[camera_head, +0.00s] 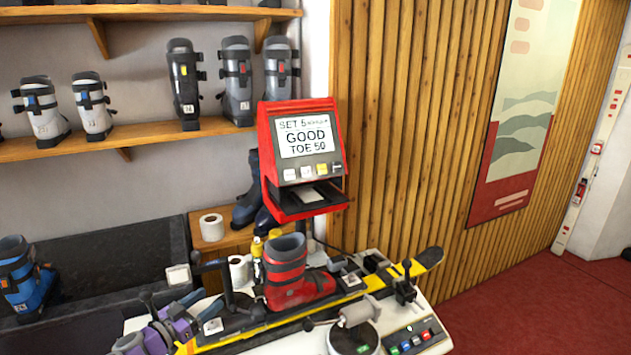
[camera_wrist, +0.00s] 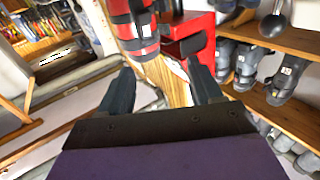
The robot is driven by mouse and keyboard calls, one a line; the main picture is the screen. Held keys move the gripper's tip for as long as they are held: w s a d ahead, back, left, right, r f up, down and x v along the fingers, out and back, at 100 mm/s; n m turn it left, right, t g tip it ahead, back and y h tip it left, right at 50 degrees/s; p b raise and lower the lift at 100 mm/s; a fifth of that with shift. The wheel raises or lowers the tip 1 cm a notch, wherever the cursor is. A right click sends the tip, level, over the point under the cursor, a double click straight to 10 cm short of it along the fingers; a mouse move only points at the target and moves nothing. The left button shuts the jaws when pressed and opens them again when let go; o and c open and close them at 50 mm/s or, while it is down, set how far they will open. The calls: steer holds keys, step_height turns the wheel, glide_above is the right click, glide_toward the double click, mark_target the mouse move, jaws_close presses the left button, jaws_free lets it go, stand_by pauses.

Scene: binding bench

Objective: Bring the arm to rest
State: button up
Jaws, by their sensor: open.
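My gripper (camera_wrist: 162,72) is open, its two dark fingers spread apart with nothing held between them. In the head view, purple parts of my arm show at the lower left, over the left end of the bench. A red ski boot (camera_head: 286,272) stands upright on a yellow and black ski (camera_head: 428,259) on the bench. The boot also shows in the wrist view (camera_wrist: 132,27), beyond my fingers. I cannot tell the gap between fingers and boot.
A red display unit (camera_head: 306,150) reads "GOOD TOE 50" behind the boot. The bench (camera_head: 432,345) carries clamps, a round dial and coloured buttons. Shelves (camera_head: 60,149) with several boots line the left wall. A dark bin (camera_head: 110,258) holds a blue boot. Red floor (camera_head: 560,300) at right is open.

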steer(key=w+r+n+t+y, duration=0.4)
steer(key=w+r+y, duration=0.6)
steer(key=r, duration=0.7)
steer(key=s+d+r+n+g+y, duration=0.1)
steer(key=d+r+n+g+y, duration=0.35)
steer(key=d, duration=0.25)
steer(key=s+d+f+g+h, duration=0.1)
steer(key=s+d+f+g, duration=0.3)
steer(key=s+d, duration=0.8)
steer(key=s+d+f+m+g+h, duration=0.1)
steer(key=s+d+f+g, duration=0.4)
steer(key=s+d, duration=0.7)
steer(key=s+d+f+g+h, duration=0.2)
steer(key=s+d+f+g, duration=0.3)
steer(key=s, duration=2.7)
steer(key=d+g, duration=0.2)
steer(key=d, duration=0.5)
steer(key=shift+d+b, duration=0.25)
steer(key=shift+b, duration=0.1)
